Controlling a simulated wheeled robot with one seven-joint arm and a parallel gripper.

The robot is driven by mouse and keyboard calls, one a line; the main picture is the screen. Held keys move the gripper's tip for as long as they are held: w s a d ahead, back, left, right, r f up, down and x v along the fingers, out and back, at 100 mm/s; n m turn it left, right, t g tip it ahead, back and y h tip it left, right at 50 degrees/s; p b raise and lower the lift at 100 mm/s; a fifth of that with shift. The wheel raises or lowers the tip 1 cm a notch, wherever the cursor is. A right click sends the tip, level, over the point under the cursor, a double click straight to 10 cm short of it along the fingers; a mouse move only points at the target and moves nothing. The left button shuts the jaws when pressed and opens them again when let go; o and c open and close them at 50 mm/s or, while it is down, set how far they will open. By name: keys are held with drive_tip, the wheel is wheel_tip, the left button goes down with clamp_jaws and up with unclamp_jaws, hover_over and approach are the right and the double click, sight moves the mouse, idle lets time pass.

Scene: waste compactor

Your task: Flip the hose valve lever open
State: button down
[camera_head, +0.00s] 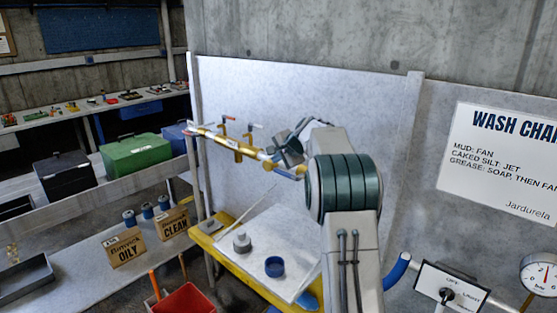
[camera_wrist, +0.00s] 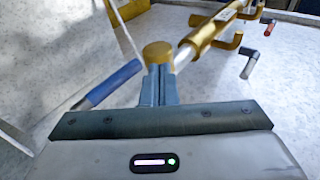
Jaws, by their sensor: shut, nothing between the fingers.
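A brass pipe (camera_head: 237,146) runs along the grey panel, with small lever handles on it. Which one is the hose valve lever I cannot tell. My gripper (camera_wrist: 158,84) is shut and empty. A round brass end (camera_wrist: 158,50) shows just beyond its fingertips; contact is unclear. The levers are apart from the fingers.
A blue tube (camera_wrist: 107,84) lies left of the fingers in the wrist view. Below the pipe is a yellow-edged bench (camera_head: 245,282) with a blue cup (camera_head: 274,266). A switch box (camera_head: 447,287) and a gauge (camera_head: 541,274) are at right.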

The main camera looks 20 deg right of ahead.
drive_tip(key=w+a+r, duration=0.1)
drive_tip(key=a+r, duration=0.2)
drive_tip(key=r, duration=0.8)
drive_tip(key=shift+a, duration=0.2)
drive_tip(key=shift+r, duration=0.1)
drive_tip(key=s+a+f+n+g+h+b, duration=0.1)
drive_tip(key=s+a+f+n+g, duration=0.15)
drive_tip(key=s, duration=0.95)
drive_tip(key=s+a+f+n+g, duration=0.1)
drive_tip(key=s+a+f+n, duration=0.25)
drive_tip(key=s, duration=0.95)
drive_tip(key=s+a+f+n+g+h+b, duration=0.1)
drive_tip(key=s+a+f+n, duration=0.2)
drive_tip(key=s, duration=0.9)
drive_tip(key=s+f+n, duration=0.2)
drive_tip(key=s+f, duration=0.2)
drive_tip(key=s, duration=0.3)
drive_tip(key=s+d+f+n+g+h, duration=0.1)
drive_tip(key=s+f+n, duration=0.1)
drive_tip(key=s+f, duration=0.3)
drive_tip(key=shift+s, duration=0.9)
drive_tip(key=shift+n, duration=0.3)
